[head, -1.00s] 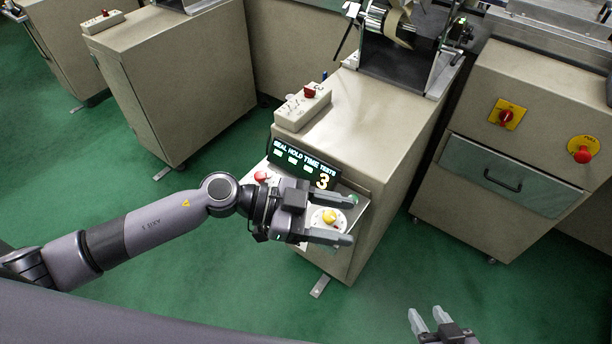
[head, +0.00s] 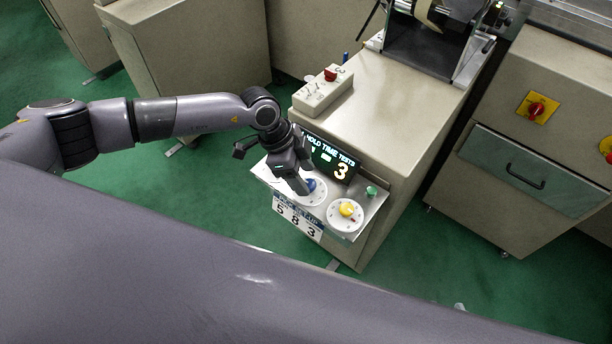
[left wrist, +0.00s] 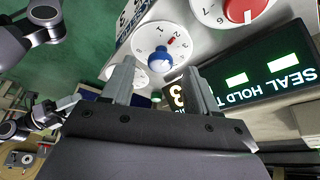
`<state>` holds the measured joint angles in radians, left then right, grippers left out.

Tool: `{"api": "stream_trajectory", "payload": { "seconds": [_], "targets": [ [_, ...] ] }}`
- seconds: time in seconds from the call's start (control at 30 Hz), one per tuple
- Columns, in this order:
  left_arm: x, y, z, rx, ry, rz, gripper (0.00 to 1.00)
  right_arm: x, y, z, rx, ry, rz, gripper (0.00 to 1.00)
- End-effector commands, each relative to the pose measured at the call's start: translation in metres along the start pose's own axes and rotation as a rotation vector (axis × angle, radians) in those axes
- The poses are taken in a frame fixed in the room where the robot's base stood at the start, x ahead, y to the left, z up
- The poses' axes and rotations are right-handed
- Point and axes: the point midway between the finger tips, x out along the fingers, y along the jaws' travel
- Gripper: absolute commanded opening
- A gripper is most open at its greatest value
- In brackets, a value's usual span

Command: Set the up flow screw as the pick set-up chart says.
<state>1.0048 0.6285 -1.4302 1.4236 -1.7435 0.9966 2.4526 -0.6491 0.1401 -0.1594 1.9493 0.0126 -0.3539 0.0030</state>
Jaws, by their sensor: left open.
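A tilted control panel (head: 372,207) on the beige cabinet carries white dials. One dial has a blue knob (head: 311,185), another a yellow knob (head: 347,209). A placard (head: 297,219) reading 5, 8, 3 hangs from the panel's front; its heading is too small to read. My left gripper (head: 303,190) is open over the blue knob's dial. In the left wrist view the blue knob (left wrist: 160,59) shows between the fingertips, with no contact visible. A red knob (left wrist: 243,8) with its own dial is at the upper right. Which knob is the up flow screw is not legible.
A green button (head: 371,191) is at the panel's right. A switch box (head: 322,93) stands on the cabinet top.

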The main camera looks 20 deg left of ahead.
Motion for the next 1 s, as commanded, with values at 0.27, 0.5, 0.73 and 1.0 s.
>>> {"api": "stream_trajectory", "payload": {
  "seconds": [0.27,0.5,0.73,1.0],
  "targets": [
    [0.017,0.000,0.000,0.001,0.001,0.000,0.59,0.001,0.000,0.001,0.000,0.000,0.000,0.43],
    [0.017,0.000,0.000,0.001,0.002,0.000,0.40,0.001,0.000,0.001,0.000,0.000,0.000,0.43],
    [0.017,0.000,0.000,0.001,0.002,0.001,0.03,0.001,0.000,0.001,0.000,0.000,0.000,0.43],
    [0.017,0.000,0.000,0.047,0.001,0.020,0.03,0.001,0.000,0.002,0.000,0.000,0.000,0.43]
  ]
}}
